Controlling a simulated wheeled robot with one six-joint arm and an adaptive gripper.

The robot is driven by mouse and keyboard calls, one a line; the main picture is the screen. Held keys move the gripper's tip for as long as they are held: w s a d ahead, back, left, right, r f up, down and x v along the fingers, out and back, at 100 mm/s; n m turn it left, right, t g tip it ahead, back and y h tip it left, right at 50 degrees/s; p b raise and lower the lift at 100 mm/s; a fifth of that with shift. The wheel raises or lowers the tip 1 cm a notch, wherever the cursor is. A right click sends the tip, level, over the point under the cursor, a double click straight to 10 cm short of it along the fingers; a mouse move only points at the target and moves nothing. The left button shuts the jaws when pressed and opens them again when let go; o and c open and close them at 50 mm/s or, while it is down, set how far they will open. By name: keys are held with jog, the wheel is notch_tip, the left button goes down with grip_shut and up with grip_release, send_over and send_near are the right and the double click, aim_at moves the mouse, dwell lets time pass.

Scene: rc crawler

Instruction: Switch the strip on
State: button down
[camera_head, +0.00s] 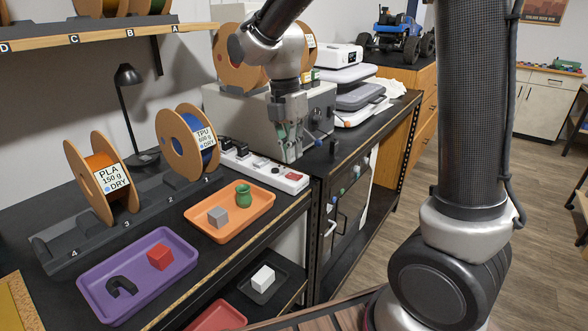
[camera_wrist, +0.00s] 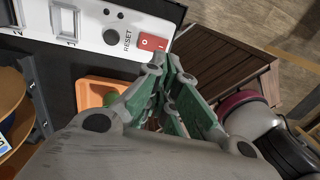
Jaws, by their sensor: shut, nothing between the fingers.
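The power strip (camera_head: 258,166) is white and lies along the back of the black bench, with plugs in its far end. Its red rocker switch (camera_head: 294,176) is at the near right end. In the wrist view the red switch (camera_wrist: 153,43), with white marks, sits beside the word RESET and a round black button (camera_wrist: 110,37). I cannot tell which side of the rocker is pressed. My gripper (camera_head: 291,156) is shut and empty, pointing down over the strip. In the wrist view its fingertips (camera_wrist: 167,64) are close to the switch's edge; contact cannot be told.
An orange tray (camera_head: 262,207) holds a grey cube and a green vase. A purple tray (camera_head: 178,277) holds a red cube and a dark hook-shaped piece. Two spools (camera_head: 184,145) stand on a numbered rack (camera_head: 60,246). A grey box (camera_head: 224,114) stands behind the strip.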

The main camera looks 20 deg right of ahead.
aim_at(291, 180)
jog(key=f, duration=0.5)
jog(key=shift+s+d, duration=0.2)
jog(key=shift+s, duration=0.05)
jog(key=shift+s+f, duration=0.15)
jog(key=shift+f, duration=0.15)
jog(key=shift+w+a+r, duration=0.25)
jog(key=shift+w+a, duration=0.15)
jog(key=shift+w, duration=0.25)
